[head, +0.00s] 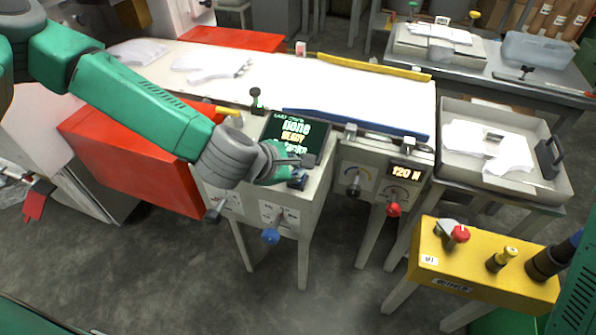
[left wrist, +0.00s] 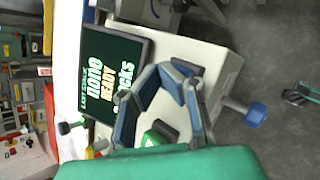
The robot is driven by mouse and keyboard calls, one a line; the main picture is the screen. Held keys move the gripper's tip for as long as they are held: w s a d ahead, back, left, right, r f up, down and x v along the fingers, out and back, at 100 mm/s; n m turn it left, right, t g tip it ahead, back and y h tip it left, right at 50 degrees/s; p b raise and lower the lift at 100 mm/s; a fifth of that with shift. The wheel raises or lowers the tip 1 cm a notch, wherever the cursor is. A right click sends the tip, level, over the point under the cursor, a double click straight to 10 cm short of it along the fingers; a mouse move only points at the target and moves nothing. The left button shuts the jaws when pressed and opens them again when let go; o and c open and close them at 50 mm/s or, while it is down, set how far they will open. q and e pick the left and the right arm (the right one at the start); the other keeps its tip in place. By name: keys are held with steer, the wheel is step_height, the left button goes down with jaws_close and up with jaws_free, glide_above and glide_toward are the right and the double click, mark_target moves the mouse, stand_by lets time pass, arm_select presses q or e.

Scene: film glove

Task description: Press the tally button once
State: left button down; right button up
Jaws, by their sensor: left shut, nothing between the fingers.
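My left gripper (head: 304,168) is over the right part of the white console top (head: 315,186), beside the dark screen (head: 284,130). The screen shows the words "none" and "READY". In the left wrist view the gripper (left wrist: 181,80) has its blue-padded fingers closed together with nothing between them. It is low over the console top; I cannot tell whether it touches anything. I cannot make out the tally button for certain; the fingers cover part of the console top. My right gripper is not in view.
A blue knob (head: 270,237) sticks out of the console front. A blue bar (head: 355,123) edges the white table behind. To the right are a "120 N" display (head: 405,172), a grey tray (head: 555,185) and a yellow box (head: 485,275) with a red knob (head: 460,234).

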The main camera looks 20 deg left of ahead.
arm_select(q)
steer(key=shift+r+p, duration=0.9)
step_height(320, 180, up, 5)
steer(key=p, duration=0.4)
steer(key=shift+r, duration=0.1)
stand_by(0.7)
